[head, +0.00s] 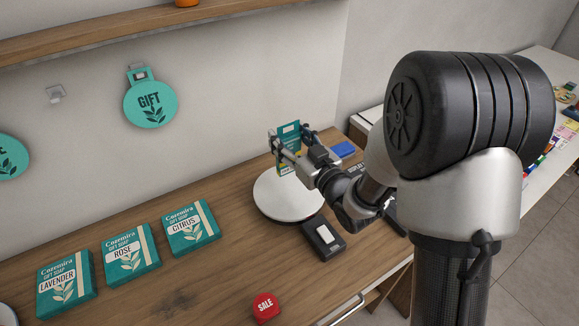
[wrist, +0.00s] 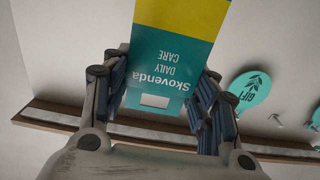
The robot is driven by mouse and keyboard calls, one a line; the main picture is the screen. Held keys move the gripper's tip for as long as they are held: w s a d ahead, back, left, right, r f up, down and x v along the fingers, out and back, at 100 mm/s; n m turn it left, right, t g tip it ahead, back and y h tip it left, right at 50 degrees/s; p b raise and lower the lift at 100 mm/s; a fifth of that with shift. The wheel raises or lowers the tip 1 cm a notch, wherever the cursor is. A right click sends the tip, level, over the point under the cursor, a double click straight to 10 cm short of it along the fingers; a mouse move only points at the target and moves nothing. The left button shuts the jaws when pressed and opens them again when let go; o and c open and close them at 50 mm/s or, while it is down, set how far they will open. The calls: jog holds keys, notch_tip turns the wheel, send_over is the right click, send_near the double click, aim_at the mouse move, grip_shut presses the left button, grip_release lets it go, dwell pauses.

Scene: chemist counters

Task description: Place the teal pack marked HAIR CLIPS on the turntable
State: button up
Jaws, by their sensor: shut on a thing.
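My gripper (head: 291,143) is shut on a teal and yellow pack (head: 289,129), which it holds roughly upright. In the wrist view the pack (wrist: 165,50) sits between the two fingers and reads "Skovenda DAILY CARE" upside down. The words HAIR CLIPS cannot be read on it. The white round turntable (head: 285,203) stands on the wooden counter. The pack's lower end is over or just behind the turntable's far side. I cannot tell whether it touches the turntable, whose visible top is bare.
A dark device (head: 323,238) stands close in front of the turntable. A blue item (head: 343,149) lies behind at right. Teal soap packs (head: 131,250) line the counter at left, and a red SALE button (head: 265,307) is in front. A teal GIFT sign (head: 150,104) hangs on the wall.

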aim_at(290, 172)
notch_tip(290, 172, down, 7)
jog(key=shift+w+f+b, duration=0.1)
jog(key=shift+f+b, duration=0.1)
jog(key=shift+b, duration=0.9)
jog(key=shift+r, duration=0.1)
jog(key=o, duration=1)
jog(key=shift+o, duration=0.2)
jog(key=p+v, duration=0.4)
jog(key=v, duration=0.8)
jog(key=shift+p, duration=0.4)
